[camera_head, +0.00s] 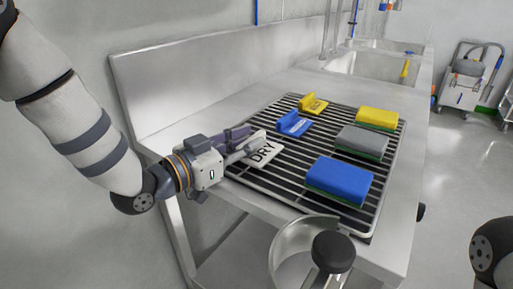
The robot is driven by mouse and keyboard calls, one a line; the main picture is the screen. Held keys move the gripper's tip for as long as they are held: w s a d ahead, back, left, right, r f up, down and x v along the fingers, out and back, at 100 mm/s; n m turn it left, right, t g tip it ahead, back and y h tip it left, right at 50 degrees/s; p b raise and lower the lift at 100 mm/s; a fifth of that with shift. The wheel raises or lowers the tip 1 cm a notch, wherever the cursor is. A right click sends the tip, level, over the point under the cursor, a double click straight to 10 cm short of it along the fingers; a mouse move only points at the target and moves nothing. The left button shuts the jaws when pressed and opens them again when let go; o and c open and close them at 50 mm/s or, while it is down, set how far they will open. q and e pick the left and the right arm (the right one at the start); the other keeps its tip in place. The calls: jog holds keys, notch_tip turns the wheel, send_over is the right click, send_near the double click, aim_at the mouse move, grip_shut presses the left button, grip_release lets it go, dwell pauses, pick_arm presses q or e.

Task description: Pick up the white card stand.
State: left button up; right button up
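The white card stand (264,153) with the black word DRY lies at the left side of a black slatted rack on the steel table. My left gripper (252,142) comes in from the left and is right at the stand, its fingers over the stand's rear left part. That part is hidden by the fingers, so I cannot tell whether they are closed on it. My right gripper is out of view; a dark joint of my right arm shows at the lower right edge.
A curved metal piece (290,250) is at the near edge. A steel backsplash (215,75) rises behind.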

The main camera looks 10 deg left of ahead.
pick_arm(q)
grip_shut()
